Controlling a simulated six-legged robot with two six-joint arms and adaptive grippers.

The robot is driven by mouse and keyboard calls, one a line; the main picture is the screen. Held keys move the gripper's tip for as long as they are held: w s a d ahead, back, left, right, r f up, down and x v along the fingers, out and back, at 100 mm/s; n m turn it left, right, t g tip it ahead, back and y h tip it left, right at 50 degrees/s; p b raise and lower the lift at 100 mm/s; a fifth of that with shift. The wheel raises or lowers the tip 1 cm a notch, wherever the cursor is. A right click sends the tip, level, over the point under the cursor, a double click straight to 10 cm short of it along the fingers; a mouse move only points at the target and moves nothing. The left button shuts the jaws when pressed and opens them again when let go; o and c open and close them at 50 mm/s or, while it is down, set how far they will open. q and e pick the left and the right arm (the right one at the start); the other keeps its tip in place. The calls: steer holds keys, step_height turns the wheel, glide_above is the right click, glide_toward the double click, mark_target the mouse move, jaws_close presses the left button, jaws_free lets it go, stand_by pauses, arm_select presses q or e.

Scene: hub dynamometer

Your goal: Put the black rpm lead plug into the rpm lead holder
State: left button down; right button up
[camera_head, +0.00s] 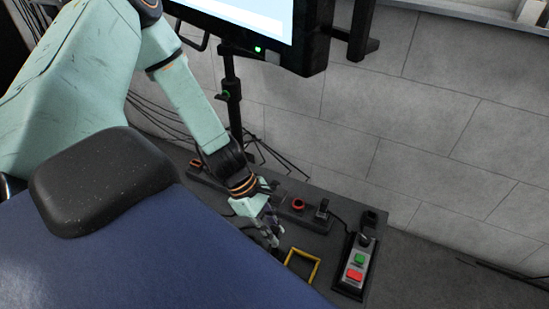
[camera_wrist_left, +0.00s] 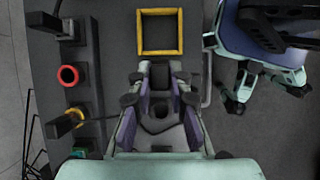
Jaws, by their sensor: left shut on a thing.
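My left gripper (camera_head: 268,232) reaches down over the dark bench, just left of the yellow square frame. In the left wrist view its two fingers (camera_wrist_left: 159,98) are shut on a small black piece (camera_wrist_left: 160,76), which I take to be the black rpm lead plug. The fingers hide it in the head view. I cannot tell for sure which fitting is the rpm lead holder. A black upright fitting (camera_head: 322,209) with a cable stands at the bench's back edge, beside a red ring (camera_head: 298,204). My right gripper does not show clearly.
The yellow frame (camera_head: 302,266) lies flat on the bench. A control box (camera_head: 356,266) with green and red buttons stands to its right. A monitor (camera_head: 300,40) on a black post hangs above the back. The grey wall (camera_head: 450,110) is behind.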

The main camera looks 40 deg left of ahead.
arm_select(q)
steer(key=shift+f+b, duration=1.35)
steer(key=shift+f, duration=0.2)
steer(key=shift+f, duration=0.2)
steer(key=shift+f+b, duration=0.35)
steer(key=shift+b, duration=0.15)
steer(key=shift+f+b, duration=0.95)
steer(key=shift+r, duration=0.15)
steer(key=shift+r+p, duration=1.45)
steer(key=shift+p, duration=0.15)
steer(key=shift+f+b, duration=1.55)
steer(key=shift+f, duration=0.05)
